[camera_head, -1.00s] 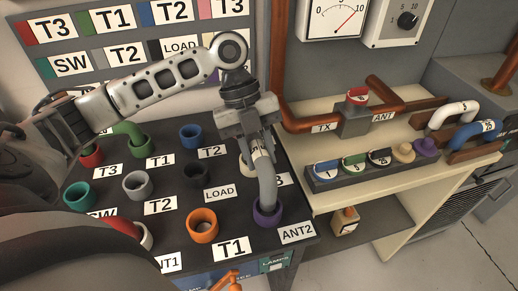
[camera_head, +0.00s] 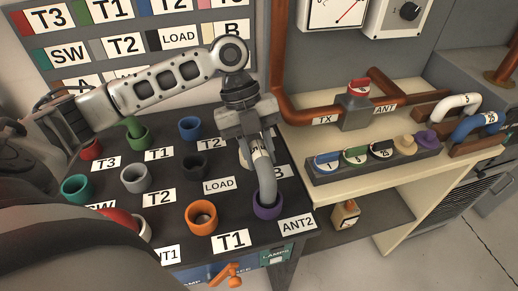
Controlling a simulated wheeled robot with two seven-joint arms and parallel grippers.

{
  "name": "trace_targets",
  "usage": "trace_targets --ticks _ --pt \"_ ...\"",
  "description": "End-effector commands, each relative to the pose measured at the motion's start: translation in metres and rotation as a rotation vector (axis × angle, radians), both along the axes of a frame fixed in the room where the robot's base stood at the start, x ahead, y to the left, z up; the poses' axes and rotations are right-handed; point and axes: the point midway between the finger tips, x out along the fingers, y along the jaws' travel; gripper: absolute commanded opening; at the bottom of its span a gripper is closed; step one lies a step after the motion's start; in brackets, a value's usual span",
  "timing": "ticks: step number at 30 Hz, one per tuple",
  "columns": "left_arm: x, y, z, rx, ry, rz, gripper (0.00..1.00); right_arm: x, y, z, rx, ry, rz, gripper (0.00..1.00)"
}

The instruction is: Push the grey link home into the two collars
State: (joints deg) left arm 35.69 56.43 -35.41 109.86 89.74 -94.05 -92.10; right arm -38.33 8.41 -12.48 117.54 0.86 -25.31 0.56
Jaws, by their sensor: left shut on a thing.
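The grey link (camera_head: 265,180) is a curved pipe with a pale band and stands steeply over the black table. Its near end is in the mouth of the purple collar (camera_head: 267,208). Its far end is by a pale collar (camera_head: 245,158), mostly hidden behind my gripper and the link, so I cannot tell how deep it sits. My left gripper (camera_head: 256,140) comes down from above and is shut on the link's upper part. My right gripper is not in view.
An orange collar (camera_head: 201,217) stands left of the purple one. An orange handle (camera_head: 228,277) sticks out in front.

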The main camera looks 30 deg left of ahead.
Motion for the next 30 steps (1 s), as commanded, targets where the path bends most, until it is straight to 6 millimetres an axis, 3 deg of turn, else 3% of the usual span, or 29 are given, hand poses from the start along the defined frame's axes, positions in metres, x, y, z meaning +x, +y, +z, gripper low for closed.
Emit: trace_targets --ticks 9,10,12,23,30 --pt "0.0 0.0 -0.008 -0.001 -0.001 0.0 0.01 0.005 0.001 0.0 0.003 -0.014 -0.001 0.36" --pt "0.0 0.0 -0.008 -0.001 -0.001 0.0 0.34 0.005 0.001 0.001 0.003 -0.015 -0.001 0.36" --pt "0.0 0.0 -0.007 -0.001 -0.001 0.0 0.54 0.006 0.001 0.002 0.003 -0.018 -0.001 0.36" --pt "0.0 0.0 -0.008 0.0 0.0 0.0 0.54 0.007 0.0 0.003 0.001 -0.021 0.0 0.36" --pt "0.007 0.016 0.029 0.001 -0.005 0.003 0.54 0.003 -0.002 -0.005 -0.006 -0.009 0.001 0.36"
